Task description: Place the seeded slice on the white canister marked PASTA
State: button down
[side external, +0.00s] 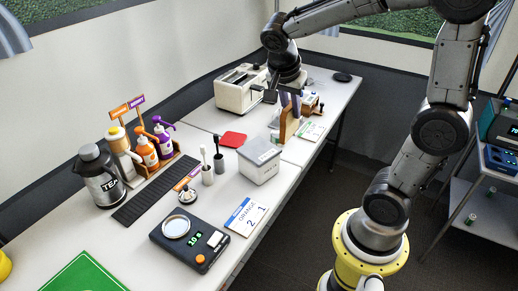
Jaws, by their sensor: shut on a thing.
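The white canister (259,161) stands upright on the white table in the side external view, with a flat grey-white lid. Writing on its front is too small to read. My gripper (290,97) is behind it and to the right, pointing down. It is shut on a thin brown piece that looks like the seeded slice (289,122), held upright below the fingers. Seeds cannot be made out. The slice is beside the canister in the picture, not over its lid. Whether its lower edge touches the table cannot be told.
Bottles (146,150) and a steel jug (98,175) stand left.

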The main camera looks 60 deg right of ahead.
jog(key=shift+f, duration=0.2)
jog(key=shift+w+d+f, duration=0.9)
jog(key=shift+w+f, duration=1.15)
jog(key=shift+f, duration=0.1)
jog(key=shift+w+d+f, duration=0.85)
jog(key=shift+w+f, duration=1.25)
jog(key=shift+w+d+f, duration=0.9)
jog(key=shift+w+f, duration=1.15)
jog(key=shift+f, duration=0.1)
jog(key=shift+f, duration=0.1)
jog(key=c, duration=0.8)
grip_release()
